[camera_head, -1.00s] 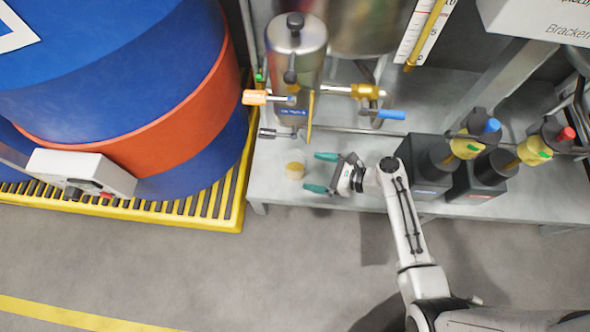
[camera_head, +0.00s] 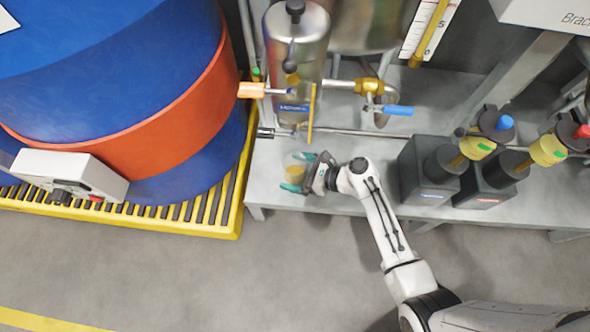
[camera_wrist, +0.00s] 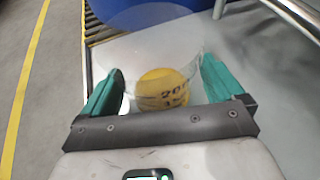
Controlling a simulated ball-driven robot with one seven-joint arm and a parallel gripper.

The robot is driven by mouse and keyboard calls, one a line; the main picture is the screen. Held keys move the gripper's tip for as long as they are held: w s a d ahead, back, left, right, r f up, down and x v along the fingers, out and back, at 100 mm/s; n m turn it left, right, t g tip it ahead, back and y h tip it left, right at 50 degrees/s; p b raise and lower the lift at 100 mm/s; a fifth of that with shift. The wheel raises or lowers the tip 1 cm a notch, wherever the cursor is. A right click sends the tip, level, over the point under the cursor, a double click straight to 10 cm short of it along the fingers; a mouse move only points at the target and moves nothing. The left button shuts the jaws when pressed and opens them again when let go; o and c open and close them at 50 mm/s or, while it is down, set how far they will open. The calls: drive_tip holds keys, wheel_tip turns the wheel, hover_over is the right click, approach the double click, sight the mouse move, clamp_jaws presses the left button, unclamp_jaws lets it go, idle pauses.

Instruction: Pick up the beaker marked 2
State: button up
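A clear glass beaker with yellow contents (camera_head: 296,172) stands on the grey bench near its front left corner. In the wrist view the beaker (camera_wrist: 163,88) shows dark printed figures that look like "200" and "15"; a mark 2 by itself cannot be made out. My gripper (camera_head: 297,171) has teal fingers spread wide, one on each side of the beaker. In the wrist view my gripper (camera_wrist: 160,82) has the beaker between its fingers. Whether the fingers touch the clear glass cannot be told.
A steel cylinder with valves (camera_head: 296,65) stands behind the beaker, with an orange handle (camera_head: 251,90) and a blue handle (camera_head: 397,110). Black containers (camera_head: 430,170) stand right of my arm. A large blue and orange drum (camera_head: 130,100) sits on a yellow-edged grate (camera_head: 228,215) at left.

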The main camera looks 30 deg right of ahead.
drive_tip(key=c, duration=1.1)
drive_tip(key=shift+r, duration=0.1)
